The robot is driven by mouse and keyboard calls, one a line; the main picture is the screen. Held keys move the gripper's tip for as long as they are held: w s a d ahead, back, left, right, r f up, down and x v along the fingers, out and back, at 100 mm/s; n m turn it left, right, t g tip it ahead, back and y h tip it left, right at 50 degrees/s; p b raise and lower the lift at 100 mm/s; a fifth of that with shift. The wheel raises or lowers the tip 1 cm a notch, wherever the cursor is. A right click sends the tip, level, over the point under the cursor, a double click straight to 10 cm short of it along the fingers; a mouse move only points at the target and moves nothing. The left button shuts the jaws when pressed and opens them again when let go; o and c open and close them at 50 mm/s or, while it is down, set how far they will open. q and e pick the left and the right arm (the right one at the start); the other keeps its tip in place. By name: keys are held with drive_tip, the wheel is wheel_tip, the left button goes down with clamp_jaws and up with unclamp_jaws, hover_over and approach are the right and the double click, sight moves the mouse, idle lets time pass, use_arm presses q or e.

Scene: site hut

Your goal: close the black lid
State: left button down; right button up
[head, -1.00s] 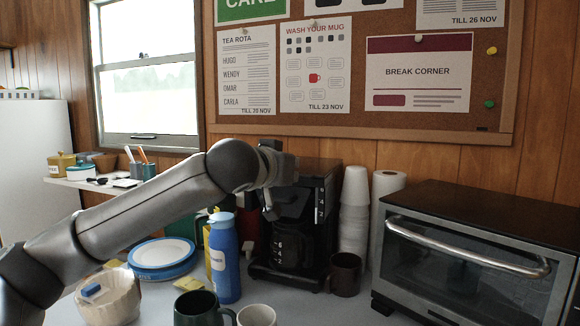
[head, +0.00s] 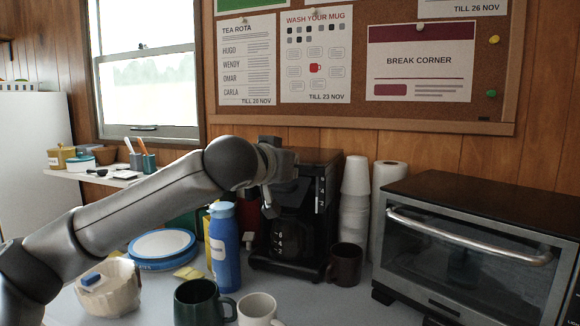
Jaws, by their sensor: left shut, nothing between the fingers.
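The black coffee maker (head: 318,205) stands against the wall in the middle, with a glass jug (head: 287,238) in its lower bay. Its black lid (head: 318,157) is at the top and looks level, but my gripper and wrist cover its left part, so I cannot tell whether it is fully down. My left gripper (head: 270,208) is shut and empty, pointing down at the machine's left front side. I cannot tell whether it touches the machine. My right gripper is out of view.
A blue bottle (head: 224,262) stands left of the machine. Green (head: 197,306) and white (head: 257,310) mugs are in front, a dark brown mug (head: 345,264) at right. Stacked cups (head: 354,215) and a toaster oven (head: 470,262) stand further right.

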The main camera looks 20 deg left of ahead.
use_arm(q)
drive_tip(key=v, duration=1.1)
drive_tip(key=shift+s, duration=0.3)
